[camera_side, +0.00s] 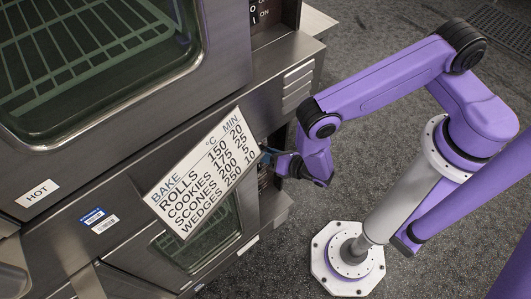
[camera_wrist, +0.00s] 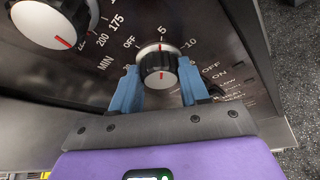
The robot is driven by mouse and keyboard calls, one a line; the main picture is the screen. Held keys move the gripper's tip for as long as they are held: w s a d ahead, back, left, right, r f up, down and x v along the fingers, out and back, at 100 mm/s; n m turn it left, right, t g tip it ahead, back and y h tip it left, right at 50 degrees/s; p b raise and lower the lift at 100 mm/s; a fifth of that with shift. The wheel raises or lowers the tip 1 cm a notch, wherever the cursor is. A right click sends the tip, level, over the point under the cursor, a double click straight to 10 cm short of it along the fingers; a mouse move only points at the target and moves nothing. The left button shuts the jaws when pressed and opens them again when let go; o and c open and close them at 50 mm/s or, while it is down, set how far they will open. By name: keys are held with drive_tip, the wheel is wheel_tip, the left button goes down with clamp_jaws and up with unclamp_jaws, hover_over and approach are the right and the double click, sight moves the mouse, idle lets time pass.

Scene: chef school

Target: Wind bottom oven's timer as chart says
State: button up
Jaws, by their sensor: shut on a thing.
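The timer knob (camera_wrist: 158,66), black with a white face and red mark, is on the bottom oven's panel. Its dial reads OFF, 5 and 10, and a red mark at its rim sits near 5. My gripper (camera_wrist: 158,88) is shut on it, one blue finger at each side. The chart (camera_side: 206,172) lists rolls 150 and 20, cookies 175 and 25, scones 200 and 5, wedges 250 and 10. The bottom oven (camera_side: 150,262) is partly behind it.
A larger temperature knob (camera_wrist: 48,22) is left of the timer, with 175 and 200 visible beside it; its setting is unclear. The top oven (camera_side: 215,95) has a HOT label (camera_side: 37,193). Open grey floor (camera_side: 290,270) lies to the right.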

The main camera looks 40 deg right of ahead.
drive_tip(key=shift+w+m, duration=0.1)
drive_tip(key=shift+m, duration=0.2)
drive_tip(key=o, duration=1.1)
drive_tip(key=shift+d, duration=0.1)
drive_tip(key=shift+c, duration=0.2)
drive_tip(key=v, duration=1.2)
drive_tip(key=shift+f, duration=0.1)
